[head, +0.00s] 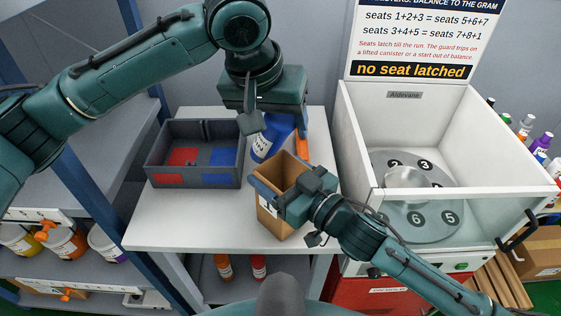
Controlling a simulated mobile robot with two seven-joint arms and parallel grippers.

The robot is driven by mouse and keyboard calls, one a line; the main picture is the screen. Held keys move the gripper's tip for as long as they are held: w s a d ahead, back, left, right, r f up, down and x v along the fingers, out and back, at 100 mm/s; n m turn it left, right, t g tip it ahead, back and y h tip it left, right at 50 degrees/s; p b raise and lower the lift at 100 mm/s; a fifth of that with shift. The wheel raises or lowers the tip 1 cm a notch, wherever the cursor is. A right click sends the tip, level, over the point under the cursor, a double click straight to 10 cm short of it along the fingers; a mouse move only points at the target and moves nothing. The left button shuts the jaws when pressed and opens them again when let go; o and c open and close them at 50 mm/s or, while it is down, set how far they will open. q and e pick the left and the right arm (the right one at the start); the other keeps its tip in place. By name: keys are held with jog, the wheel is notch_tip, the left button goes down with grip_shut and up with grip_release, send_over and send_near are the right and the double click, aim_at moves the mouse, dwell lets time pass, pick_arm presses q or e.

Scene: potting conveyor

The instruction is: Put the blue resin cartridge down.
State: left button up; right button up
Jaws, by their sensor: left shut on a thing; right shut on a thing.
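The blue resin cartridge (277,133), with a white label on its side, appears tilted under my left gripper (268,127), just right of the divided tray. My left gripper is shut on it and hides its upper part. Whether the cartridge touches the table is not clear. My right gripper (283,193) is shut on the upper part of an open brown box (272,217) in front of the cartridge. The grey tray (196,181) has red and blue patches on its floor and looks empty.
The white table (190,226) is clear at its front left. An orange object (302,146) stands right of the cartridge. The white open-topped machine (348,140) with a numbered rotor (420,221) is on the right. A sign (413,40) above reads "no seat latched".

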pick_arm(q)
jog(key=shift+g, duration=0.4)
jog(key=f, duration=0.2)
jog(key=s+d+f, duration=0.1)
jog(key=f, duration=0.3)
jog(key=shift+s+d+f, duration=0.15)
jog(key=shift+s, duration=0.15)
grip_shut()
jog(key=shift+w+f, duration=0.2)
grip_release()
jog(key=o, duration=1.3)
jog(key=shift+w+a, duration=0.15)
jog(key=shift+a, duration=0.1)
jog(key=shift+r, duration=0.15)
jog(key=v, duration=1.2)
